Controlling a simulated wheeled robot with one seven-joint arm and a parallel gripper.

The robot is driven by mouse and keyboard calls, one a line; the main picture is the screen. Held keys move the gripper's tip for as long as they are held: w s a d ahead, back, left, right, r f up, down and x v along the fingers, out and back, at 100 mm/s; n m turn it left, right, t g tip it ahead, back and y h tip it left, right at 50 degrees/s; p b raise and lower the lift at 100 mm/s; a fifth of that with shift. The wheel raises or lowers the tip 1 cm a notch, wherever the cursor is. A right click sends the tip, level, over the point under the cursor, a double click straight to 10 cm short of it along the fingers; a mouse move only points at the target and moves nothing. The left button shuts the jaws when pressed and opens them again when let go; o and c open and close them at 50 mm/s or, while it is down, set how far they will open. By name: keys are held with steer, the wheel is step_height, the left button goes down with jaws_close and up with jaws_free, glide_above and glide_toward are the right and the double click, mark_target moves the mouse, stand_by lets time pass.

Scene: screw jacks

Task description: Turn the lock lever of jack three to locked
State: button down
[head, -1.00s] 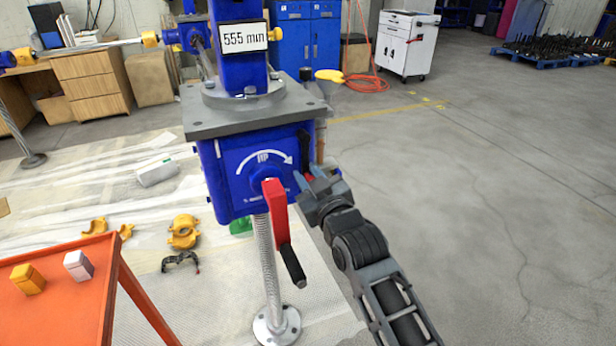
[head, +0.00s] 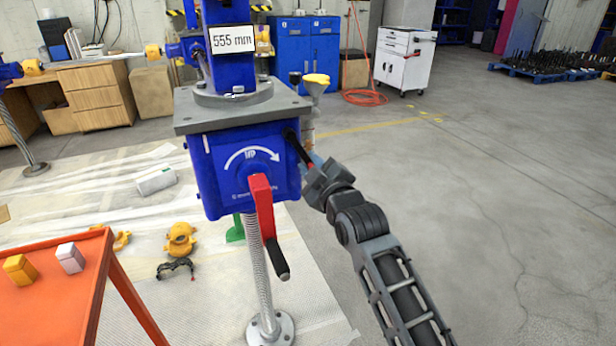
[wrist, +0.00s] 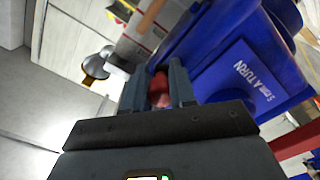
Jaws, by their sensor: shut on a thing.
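The jack (head: 222,180) in front of me has a blue gearbox with a white curved arrow and a "555 mm" sign above; no jack number is readable. Its lock lever (head: 300,150), dark with a red end, slants down and right from the gearbox's right side. My gripper (head: 316,178) is at the lever's lower end. In the wrist view the two fingers of my gripper (wrist: 157,88) are closed around the red end of the lever (wrist: 159,92), beside the blue gearbox. The fingers hide part of it.
A red crank (head: 262,205) with a black handle hangs on the gearbox front, left of my gripper. An orange table (head: 50,305) stands at lower left. Yellow parts (head: 180,240) lie on the floor sheet. The floor at right is open.

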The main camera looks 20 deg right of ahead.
steer(key=d+r+n+b, duration=0.4)
steer(key=r+n, duration=0.2)
steer(key=n, duration=0.6)
steer(key=shift+r+b, duration=0.35)
steer(key=shift+b, duration=0.05)
stand_by(0.3)
steer(key=c, duration=1.2)
jaws_free()
steer(key=shift+c, duration=0.2)
steer(key=shift+o, duration=1.3)
steer(key=shift+r, duration=0.2)
steer(key=shift+s, duration=0.1)
steer(key=s, duration=0.7)
steer(key=shift+s, duration=0.35)
